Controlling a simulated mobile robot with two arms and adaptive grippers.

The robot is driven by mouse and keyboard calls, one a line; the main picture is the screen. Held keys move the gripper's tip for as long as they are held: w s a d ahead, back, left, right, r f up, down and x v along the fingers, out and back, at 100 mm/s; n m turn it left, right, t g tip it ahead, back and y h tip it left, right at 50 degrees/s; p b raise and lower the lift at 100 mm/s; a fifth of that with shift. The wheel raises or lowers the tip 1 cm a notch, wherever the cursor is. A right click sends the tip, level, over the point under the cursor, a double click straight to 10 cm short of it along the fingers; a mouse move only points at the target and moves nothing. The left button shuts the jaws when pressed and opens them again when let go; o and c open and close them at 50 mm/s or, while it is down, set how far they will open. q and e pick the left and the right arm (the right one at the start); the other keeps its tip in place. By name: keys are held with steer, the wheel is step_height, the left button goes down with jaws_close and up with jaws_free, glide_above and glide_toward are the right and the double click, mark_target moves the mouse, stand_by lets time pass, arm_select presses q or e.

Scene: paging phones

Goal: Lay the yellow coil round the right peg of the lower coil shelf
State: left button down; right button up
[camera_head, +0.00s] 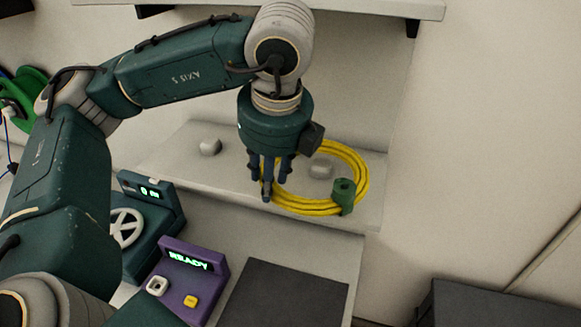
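The yellow coil (359,167) lies on the lower coil shelf (172,171) as a ring. The right peg (321,168), a pale rounded stub, stands inside the ring. A green clip (343,197) is on the coil's near right side. The left peg (209,147) stands bare. My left gripper (268,183) points down at the coil's left edge, left of the right peg. Its dark fingers hide that part of the coil, and I cannot tell whether they are closed on it. My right gripper is out of view.
An upper shelf (350,6) overhangs at the top. Below left stand a teal device with a white wheel (126,226) and a purple box reading READY (190,275). A dark flat panel (283,297) lies at the front. A green reel (22,92) is far left.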

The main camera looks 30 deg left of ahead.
arm_select(q)
steer(key=w, duration=0.1)
steer(key=w+a+f+p, duration=0.1)
steer(key=w, duration=0.1)
steer(key=w+f, duration=0.1)
steer(key=w, duration=0.1)
steer(key=shift+w+a+f+p, duration=0.1)
steer(key=shift+a+f+p, duration=0.05)
steer(key=shift+p, duration=0.25)
steer(key=shift+w+a+f+p, duration=0.2)
steer(key=shift+w+f+p, duration=0.4)
steer(key=shift+w, duration=0.15)
steer(key=shift+w+a+f+p, duration=0.2)
steer(key=shift+w+f+p, duration=0.3)
steer(key=shift+w, duration=0.2)
steer(key=shift+w+f, duration=0.15)
steer(key=shift+f, duration=0.1)
steer(key=shift+f+b, duration=0.2)
steer(key=shift+b, duration=0.25)
steer(key=c, duration=1.3)
jaws_free()
steer(key=shift+o, duration=0.2)
steer(key=shift+r, duration=0.1)
